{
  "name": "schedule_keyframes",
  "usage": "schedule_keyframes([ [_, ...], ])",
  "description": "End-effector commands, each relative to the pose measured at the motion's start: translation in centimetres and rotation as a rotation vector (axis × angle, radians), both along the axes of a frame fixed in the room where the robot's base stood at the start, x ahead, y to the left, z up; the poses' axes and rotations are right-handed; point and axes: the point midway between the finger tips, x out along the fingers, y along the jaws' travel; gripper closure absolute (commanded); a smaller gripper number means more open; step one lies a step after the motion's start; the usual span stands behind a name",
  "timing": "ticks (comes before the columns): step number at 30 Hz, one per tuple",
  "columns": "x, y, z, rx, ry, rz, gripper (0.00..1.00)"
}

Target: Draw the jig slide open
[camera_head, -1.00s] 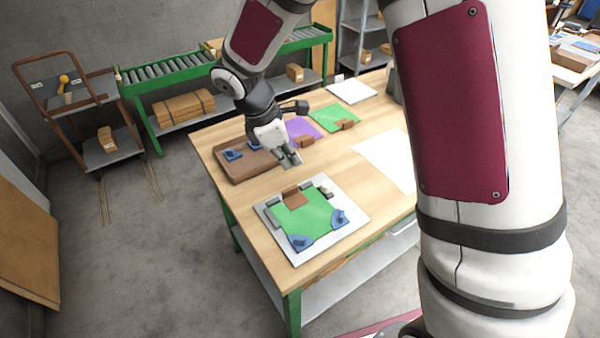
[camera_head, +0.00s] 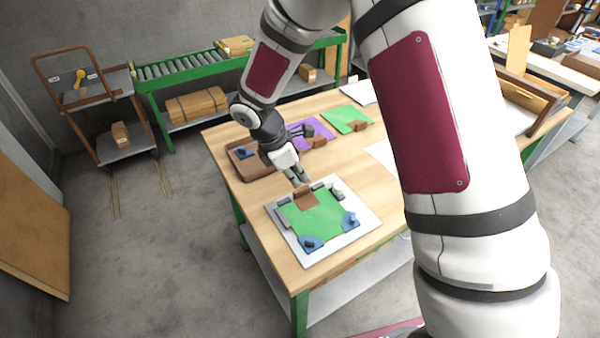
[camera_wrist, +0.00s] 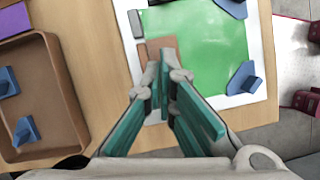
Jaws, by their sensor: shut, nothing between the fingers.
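The jig is a pale board (camera_head: 283,243) near the table's front corner; it also shows in the wrist view (camera_wrist: 262,60). A green panel (camera_head: 318,222) lies on it, with blue corner pieces (camera_head: 311,243) at the near side and a brown block (camera_head: 306,199) at the far edge. Grey bars and a small pale fitting (camera_head: 338,190) sit along the far edge. I cannot tell which part is the slide. My gripper (camera_head: 302,181) is shut and empty, just above the far edge by the brown block. In the wrist view its teal fingers (camera_wrist: 172,75) partly hide that block.
A brown tray (camera_head: 240,165) with blue pieces (camera_wrist: 25,131) lies behind the jig on the left. Purple (camera_head: 308,133) and green (camera_head: 347,118) panels lie farther back, each with a brown block. Bare wooden tabletop (camera_wrist: 95,60) separates tray and jig. My upper arm covers the right side.

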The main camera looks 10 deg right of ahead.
Motion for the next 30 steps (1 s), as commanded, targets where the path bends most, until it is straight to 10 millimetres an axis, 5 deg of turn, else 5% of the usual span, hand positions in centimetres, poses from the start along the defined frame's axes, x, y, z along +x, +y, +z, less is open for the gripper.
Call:
schedule_keyframes([
  [10,0.1,-2.6,-6.4,-0.001,0.004,0.0,1.0],
  [18,0.5,-5.8,-6.1,0.001,0.0,-0.001,1.0],
  [30,0.6,-6.4,-6.1,0.001,0.0,0.0,1.0],
])
